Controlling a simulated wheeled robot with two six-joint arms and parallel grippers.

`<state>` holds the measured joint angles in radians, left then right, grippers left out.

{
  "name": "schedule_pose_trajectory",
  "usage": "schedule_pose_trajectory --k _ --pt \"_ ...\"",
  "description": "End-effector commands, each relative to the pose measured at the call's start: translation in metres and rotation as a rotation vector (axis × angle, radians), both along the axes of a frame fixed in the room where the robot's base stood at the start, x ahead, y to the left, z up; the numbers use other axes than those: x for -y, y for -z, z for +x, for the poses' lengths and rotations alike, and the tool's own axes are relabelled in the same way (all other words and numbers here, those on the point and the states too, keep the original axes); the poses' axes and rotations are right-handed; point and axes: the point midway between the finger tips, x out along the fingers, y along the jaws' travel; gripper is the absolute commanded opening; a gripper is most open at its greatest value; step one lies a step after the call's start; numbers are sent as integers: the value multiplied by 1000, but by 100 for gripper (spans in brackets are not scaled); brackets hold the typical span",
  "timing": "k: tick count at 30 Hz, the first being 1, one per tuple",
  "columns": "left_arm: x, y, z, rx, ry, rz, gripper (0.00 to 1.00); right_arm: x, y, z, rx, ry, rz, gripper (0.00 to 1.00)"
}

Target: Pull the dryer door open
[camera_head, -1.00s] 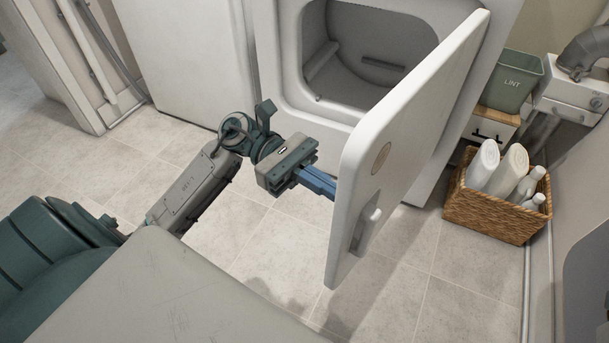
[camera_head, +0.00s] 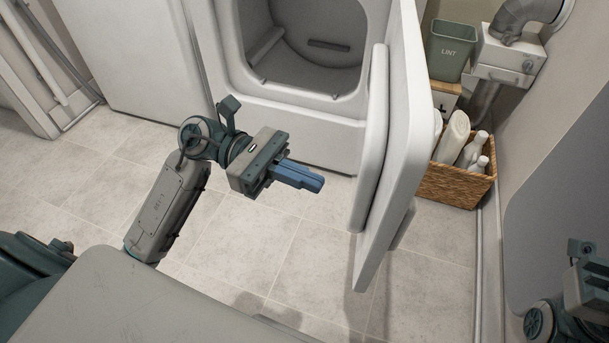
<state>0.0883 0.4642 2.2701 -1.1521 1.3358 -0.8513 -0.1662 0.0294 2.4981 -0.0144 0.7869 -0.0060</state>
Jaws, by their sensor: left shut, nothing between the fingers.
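The white dryer door (camera_head: 405,130) stands wide open, swung out to the right and seen nearly edge-on, with its inner face turned to the left. The dryer (camera_head: 312,128) is behind it, and its grey drum opening (camera_head: 315,45) is uncovered. My left gripper (camera_head: 318,184), with blue fingers, is shut and empty. It is in the air in front of the dryer, left of the door's inner side and apart from it. The door's outer face and handle are mostly hidden. Part of my right arm shows at the lower right edge; its fingers are not in view.
A wicker basket (camera_head: 456,186) with white bottles stands on the floor right of the door. A green LINT bin (camera_head: 451,50) sits behind it near a grey duct (camera_head: 522,15). A white appliance (camera_head: 130,55) stands left of the dryer. The tiled floor in front is clear.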

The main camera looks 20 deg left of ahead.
Motion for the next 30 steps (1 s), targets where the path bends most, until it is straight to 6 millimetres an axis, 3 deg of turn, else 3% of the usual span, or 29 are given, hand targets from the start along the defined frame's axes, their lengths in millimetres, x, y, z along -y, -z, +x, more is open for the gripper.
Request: schedule_pose_trajectory --k 11,30 --pt "-15 1 1 -2 1 6 0 0 -2 0 3 0 0 36" --pt "-94 0 7 -5 0 5 0 0 -9 -2 0 -7 -9 36"
